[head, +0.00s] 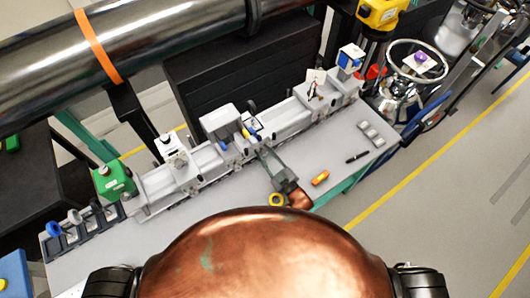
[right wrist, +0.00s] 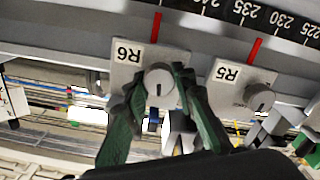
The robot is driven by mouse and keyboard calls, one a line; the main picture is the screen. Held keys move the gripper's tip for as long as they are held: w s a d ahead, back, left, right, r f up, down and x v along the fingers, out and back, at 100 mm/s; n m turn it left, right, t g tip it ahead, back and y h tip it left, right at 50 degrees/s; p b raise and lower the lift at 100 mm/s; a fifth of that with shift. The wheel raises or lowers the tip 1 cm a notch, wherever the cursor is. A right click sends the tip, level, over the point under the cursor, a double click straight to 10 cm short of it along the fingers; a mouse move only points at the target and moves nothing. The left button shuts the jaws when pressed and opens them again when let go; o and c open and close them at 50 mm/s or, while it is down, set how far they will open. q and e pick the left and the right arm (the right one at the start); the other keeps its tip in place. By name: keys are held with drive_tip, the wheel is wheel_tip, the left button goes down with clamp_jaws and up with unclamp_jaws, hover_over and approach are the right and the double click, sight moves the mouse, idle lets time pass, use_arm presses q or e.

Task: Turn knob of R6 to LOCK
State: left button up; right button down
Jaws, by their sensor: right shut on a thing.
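In the right wrist view, the plate labelled R6 (right wrist: 126,76) carries a round grey knob (right wrist: 159,79). My right gripper (right wrist: 155,92) has its two green fingers on either side of this knob, shut on it. A small grey part below the knob shows between the fingers. The knob's pointer direction and any LOCK mark cannot be made out. In the head view, my right gripper (head: 266,157) reaches to the front of the grey rail (head: 206,164) on the bench; the knob is too small to tell there. My left gripper is not in view.
Right of R6 is a similar plate labelled R5 (right wrist: 227,76) with its own knob (right wrist: 260,96), close to my right finger.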

drive_tip(key=shift+m, duration=0.8)
drive_tip(key=shift+p, duration=0.3)
drive_tip(key=c, duration=1.6)
unclamp_jaws()
drive_tip(key=v, duration=1.2)
